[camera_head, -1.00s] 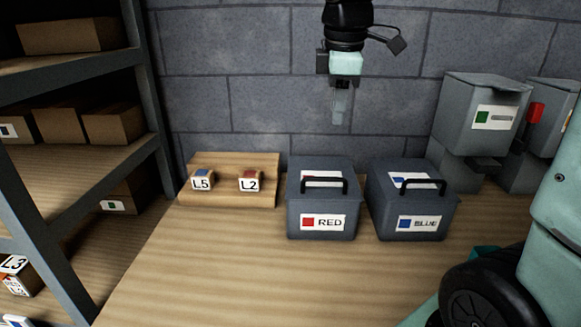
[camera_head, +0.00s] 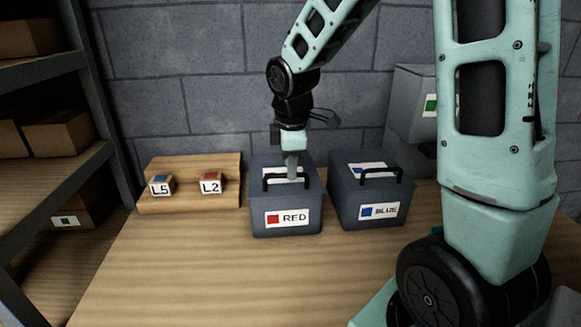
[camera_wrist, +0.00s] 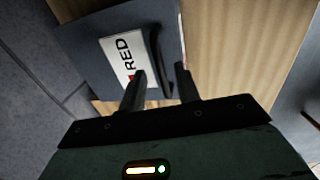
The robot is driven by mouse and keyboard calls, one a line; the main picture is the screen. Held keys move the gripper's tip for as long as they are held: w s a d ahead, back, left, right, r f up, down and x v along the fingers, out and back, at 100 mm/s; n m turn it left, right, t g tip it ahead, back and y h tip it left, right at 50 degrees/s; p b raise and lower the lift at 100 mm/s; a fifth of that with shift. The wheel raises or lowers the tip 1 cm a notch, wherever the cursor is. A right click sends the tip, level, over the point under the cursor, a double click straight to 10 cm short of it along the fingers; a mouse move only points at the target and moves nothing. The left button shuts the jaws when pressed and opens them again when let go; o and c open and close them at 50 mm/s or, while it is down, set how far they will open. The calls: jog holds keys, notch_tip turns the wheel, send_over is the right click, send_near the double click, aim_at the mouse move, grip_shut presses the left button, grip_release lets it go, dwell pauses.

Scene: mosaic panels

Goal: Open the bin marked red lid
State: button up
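The bin marked RED (camera_head: 287,190) is dark grey, with a red square on its front label and a lid with a black bar handle (camera_head: 270,180). The lid looks shut. My gripper (camera_head: 292,168) points down over this lid, with its fingertips at about the handle. In the wrist view the lid (camera_wrist: 85,38) carries a white RED label, and the handle (camera_wrist: 154,50) runs toward the gap between my two fingers (camera_wrist: 160,82). The fingers are apart and hold nothing. I cannot tell whether they touch the handle.
A similar bin marked BLUE (camera_head: 372,197) stands close on the right. A shelf (camera_head: 40,190) stands at far left. The table front (camera_head: 220,280) is clear.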

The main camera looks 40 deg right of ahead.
jog(key=shift+w+f, duration=0.1)
jog(key=shift+f, duration=0.6)
grip_shut()
jog(key=shift+r, duration=0.1)
